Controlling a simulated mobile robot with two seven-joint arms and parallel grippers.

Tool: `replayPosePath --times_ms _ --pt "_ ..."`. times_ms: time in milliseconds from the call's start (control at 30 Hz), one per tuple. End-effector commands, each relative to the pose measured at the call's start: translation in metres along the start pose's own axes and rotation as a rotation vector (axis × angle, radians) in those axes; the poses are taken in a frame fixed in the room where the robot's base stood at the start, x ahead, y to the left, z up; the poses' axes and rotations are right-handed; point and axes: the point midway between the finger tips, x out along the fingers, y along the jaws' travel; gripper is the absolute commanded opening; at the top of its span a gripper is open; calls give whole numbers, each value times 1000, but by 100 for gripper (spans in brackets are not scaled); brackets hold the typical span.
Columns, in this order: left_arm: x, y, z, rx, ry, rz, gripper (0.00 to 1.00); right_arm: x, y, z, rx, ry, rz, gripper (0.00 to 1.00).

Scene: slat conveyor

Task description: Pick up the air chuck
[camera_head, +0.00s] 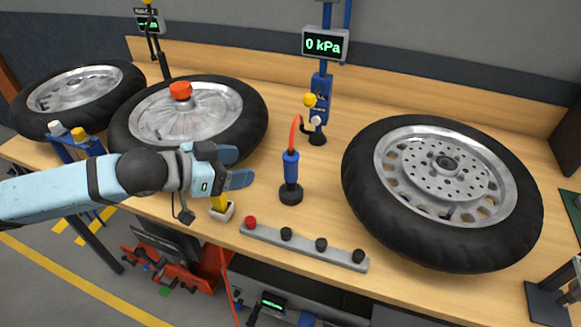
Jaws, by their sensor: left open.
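The air chuck (291,164) has a blue grip and a red hose rising from its top. It stands upright in a round black base (291,194) on the wooden bench, near the middle of the view. My left gripper (241,166) comes in from the left, its jaws open towards the chuck and empty. A gap shows between its fingertips and the blue grip in the picture. My right gripper does not show.
A wheel (485,228) lies to the right; another (248,90) with a red knob lies behind my left gripper. A grey strip with knobs (303,248) lies in front of the chuck. A gauge post (322,84) reading 0 kPa stands behind. A small white cup (222,214) sits below my gripper.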

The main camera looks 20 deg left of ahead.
Motion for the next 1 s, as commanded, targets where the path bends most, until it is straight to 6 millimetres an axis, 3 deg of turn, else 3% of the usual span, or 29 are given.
replayPosePath --times_ms 167,500,733,1000 --pt "16 -2 -3 -7 8 3 64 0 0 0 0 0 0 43" --pt "76 -2 -3 -3 6 3 64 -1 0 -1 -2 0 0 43" --pt "92 -2 -3 -3 4 3 64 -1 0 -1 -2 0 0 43" --pt "131 -3 -3 -2 5 3 64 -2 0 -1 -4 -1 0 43"
